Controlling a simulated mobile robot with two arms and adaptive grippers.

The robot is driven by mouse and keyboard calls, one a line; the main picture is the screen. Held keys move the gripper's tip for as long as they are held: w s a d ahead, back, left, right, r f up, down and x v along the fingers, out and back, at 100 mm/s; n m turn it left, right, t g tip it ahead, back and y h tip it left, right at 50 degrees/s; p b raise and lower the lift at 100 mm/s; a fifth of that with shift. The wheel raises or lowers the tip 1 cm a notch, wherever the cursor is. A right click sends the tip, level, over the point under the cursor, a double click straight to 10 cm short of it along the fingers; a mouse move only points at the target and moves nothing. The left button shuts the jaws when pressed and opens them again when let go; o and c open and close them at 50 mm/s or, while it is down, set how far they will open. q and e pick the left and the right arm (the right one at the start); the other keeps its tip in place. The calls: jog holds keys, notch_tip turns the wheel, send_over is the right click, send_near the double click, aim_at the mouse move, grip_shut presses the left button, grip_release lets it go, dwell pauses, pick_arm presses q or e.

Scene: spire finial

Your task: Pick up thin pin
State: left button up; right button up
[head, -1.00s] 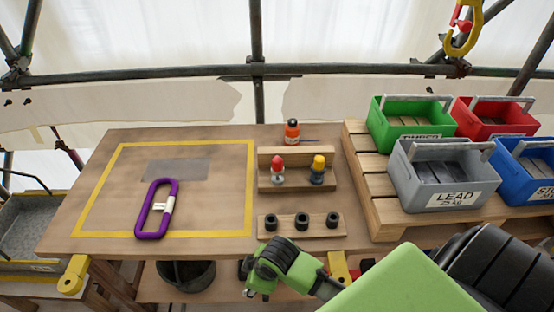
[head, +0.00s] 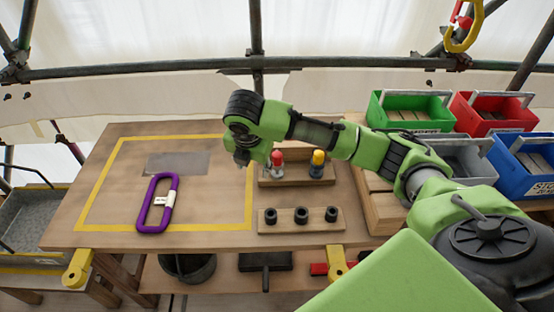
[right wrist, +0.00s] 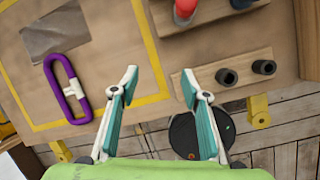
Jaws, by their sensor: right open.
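Two knobbed pins stand in a wooden rack (head: 290,182) at the right of the bench. One has a red knob (head: 276,157) and the other a yellow knob (head: 318,158) over a dark body. I cannot tell surely which is the thin pin. My right gripper (head: 243,160) hangs over the bench, just left of the red-knobbed pin and apart from it. In the right wrist view its fingers (right wrist: 158,82) are spread with nothing between them; the red knob (right wrist: 185,10) shows at the top edge. My left gripper is not in view.
A wooden block (head: 300,228) with dark sockets lies in front of the rack. A purple carabiner (head: 142,212) lies inside the yellow-taped area, otherwise mostly clear. Handled crates, one green (head: 409,126), stand right. A bucket (head: 187,267) sits below the bench.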

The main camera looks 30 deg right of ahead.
jog(key=n+h, duration=0.1)
send_near(277, 153)
notch_tip(277, 153, up, 2)
jog(key=a, duration=0.2)
jog(key=shift+n, duration=0.3)
jog(key=x, duration=0.5)
jog(key=d+p+x, duration=0.1)
jog(key=x, duration=0.1)
jog(key=shift+s+f, duration=0.1)
jog(key=shift+f, duration=0.2)
jog(key=shift+d+f+p, duration=0.2)
jog(key=shift+f+p, duration=0.1)
jog(key=p+x, duration=0.1)
jog(key=x, duration=0.2)
jog(key=shift+s+d+f, duration=0.1)
jog(key=shift+d+f, duration=0.25)
jog(key=shift+f, duration=0.35)
grip_shut()
